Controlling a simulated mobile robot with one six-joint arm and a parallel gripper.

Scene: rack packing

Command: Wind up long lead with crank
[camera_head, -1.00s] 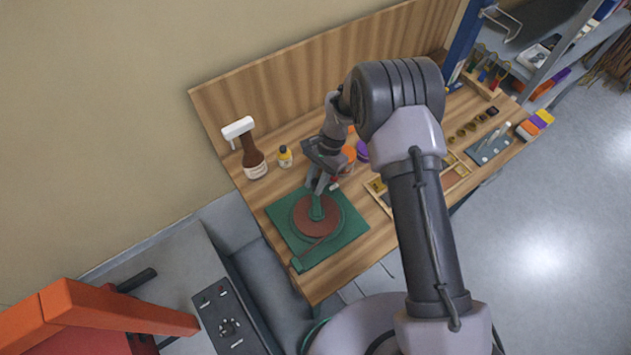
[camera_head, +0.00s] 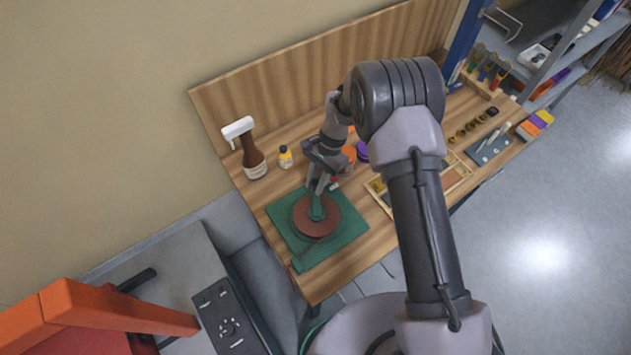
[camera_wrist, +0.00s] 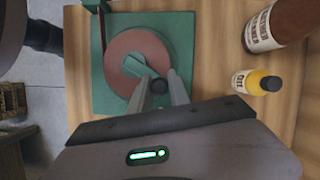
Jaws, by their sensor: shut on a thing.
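A reel with a reddish-brown round face (camera_head: 309,224) sits on a green square base (camera_head: 347,231) at the left end of the wooden bench. It also shows in the wrist view, with its reddish disc (camera_wrist: 123,47) and green plate (camera_wrist: 179,30). A green crank (camera_head: 317,208) lies across the disc, and its arm also shows in the wrist view (camera_wrist: 138,66). My gripper (camera_head: 319,187) is over the disc's far side, shut on the crank's dark knob (camera_wrist: 159,86). A thin brown strip, perhaps the lead (camera_wrist: 102,28), runs from the disc toward the base's edge.
A brown spray bottle (camera_head: 253,160) and a small yellow bottle (camera_head: 285,156) stand behind the base. Orange and purple jars (camera_head: 361,151) and a divided wooden tray (camera_head: 453,181) are to the right. A wooden back panel (camera_head: 290,78) bounds the bench.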

